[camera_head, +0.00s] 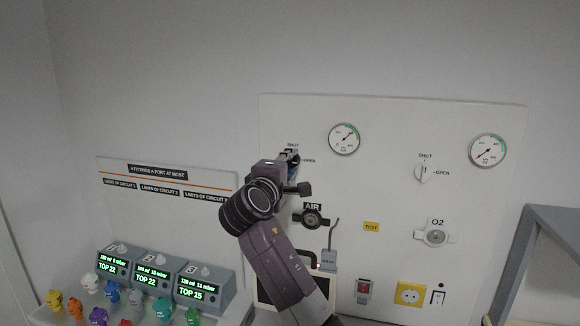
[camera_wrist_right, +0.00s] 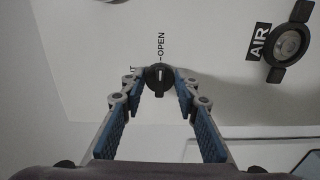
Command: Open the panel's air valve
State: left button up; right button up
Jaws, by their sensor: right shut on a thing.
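The air valve is a small dark round knob (camera_wrist_right: 157,80) on the white panel (camera_head: 390,115), above the AIR outlet (camera_head: 312,217). My right gripper (camera_head: 290,158) is at this knob and hides most of it in the head view. In the right wrist view, the fingertips (camera_wrist_right: 158,78) are shut on the knob from both sides. A short white mark on the knob lines up toward the OPEN label (camera_wrist_right: 162,46). The SHUT label (camera_head: 293,146) is partly covered by a finger in the wrist view. My left gripper is not in view.
Two gauges (camera_head: 344,139) and a white O2 valve (camera_head: 423,173) are on the panel. Ventilator displays (camera_head: 202,290) and coloured fittings (camera_head: 163,307) stand at lower left. A grey frame (camera_head: 552,220) is at right.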

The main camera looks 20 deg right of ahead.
jog(key=shift+f, duration=0.1)
jog(key=o, duration=1.1)
jog(key=v, duration=1.2)
